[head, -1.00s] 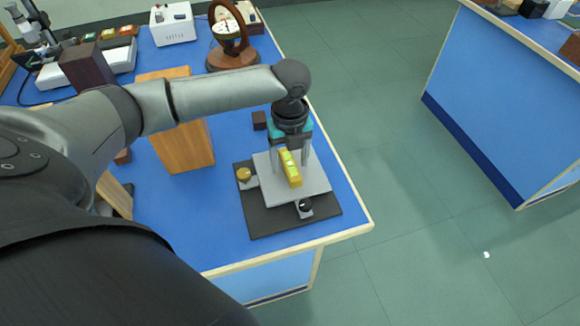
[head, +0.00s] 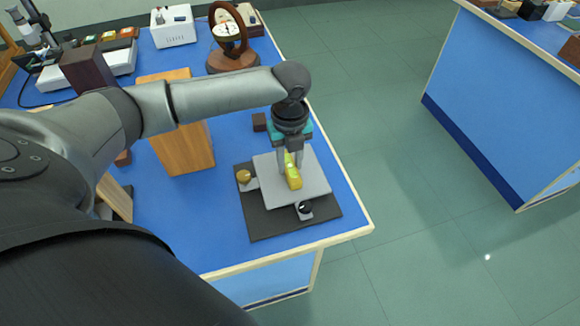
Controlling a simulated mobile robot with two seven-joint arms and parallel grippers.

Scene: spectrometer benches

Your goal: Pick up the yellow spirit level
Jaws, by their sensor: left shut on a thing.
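The yellow spirit level (head: 293,180) is on or just above the light grey plate (head: 316,183) of a levelling stand, near the corner of the blue bench. My left gripper (head: 290,168) comes down over it from above and is shut on it, with the fingers on either side of its far part. The near end of the level sticks out toward the front. I cannot tell whether its underside touches the plate. My right gripper is not in view.
The stand has a black base (head: 262,222), a brass knob (head: 243,175) and a black knob (head: 304,207). A wooden block (head: 183,148) and a small dark block (head: 259,122) stand nearby. A round-dial instrument (head: 230,45) is farther back. Open floor lies right of the bench.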

